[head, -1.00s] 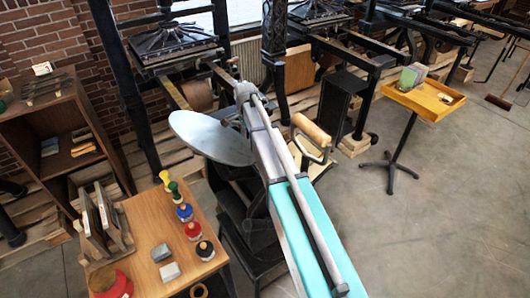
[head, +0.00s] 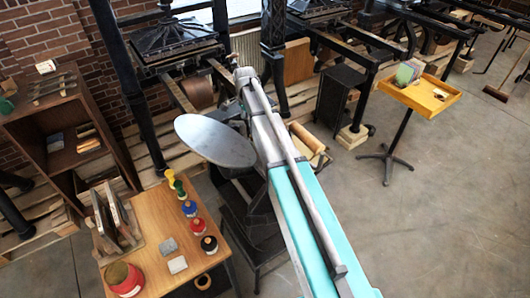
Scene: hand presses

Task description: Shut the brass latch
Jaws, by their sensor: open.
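I cannot make out the brass latch in the head view. My teal and grey arm reaches from the lower right to the upper middle and covers part of the scene. Its far end is beside the frame of a black hand press (head: 176,48). My gripper cannot be seen at that end, as the arm's own links block the view. A round grey metal disc (head: 215,141) on a dark machine stands just left of the arm.
A wooden table (head: 153,203) with ink pots, blocks and a red tin (head: 125,281) stands at lower left. A brown shelf (head: 62,130) is behind it. A yellow tray (head: 437,98) on a stand is at right. Open floor (head: 430,220) lies at lower right.

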